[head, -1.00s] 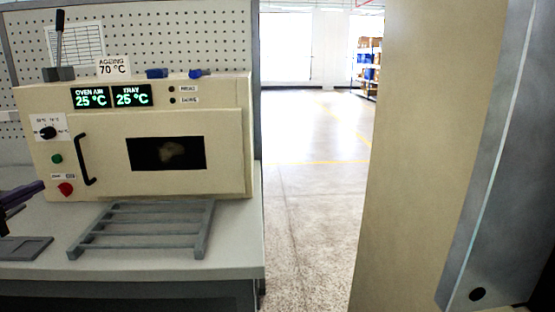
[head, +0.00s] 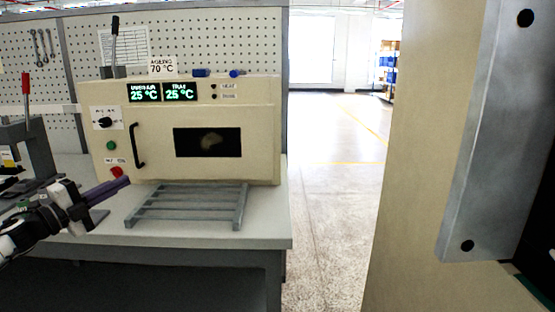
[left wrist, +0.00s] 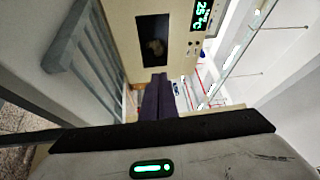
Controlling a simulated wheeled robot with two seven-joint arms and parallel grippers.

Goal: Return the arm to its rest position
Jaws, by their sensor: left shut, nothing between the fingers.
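My left gripper (head: 122,186) comes in from the left of the head view, in front of the bench and left of the grey rack. Its dark purple fingers are shut and hold nothing. In the left wrist view the shut fingers (left wrist: 158,97) point toward the oven front. The cream oven (head: 262,130) stands on the bench with its door closed. Its displays (head: 162,92) read 25 °C, and a pale shape shows behind its dark window (head: 207,142). My right gripper is in neither view.
A grey slatted rack (head: 188,206) lies on the bench (head: 268,228) before the oven. A lever press (head: 38,150) with a red handle stands at the left. A beige panel with a metal edge (head: 480,150) fills the right. Open floor (head: 330,180) lies between.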

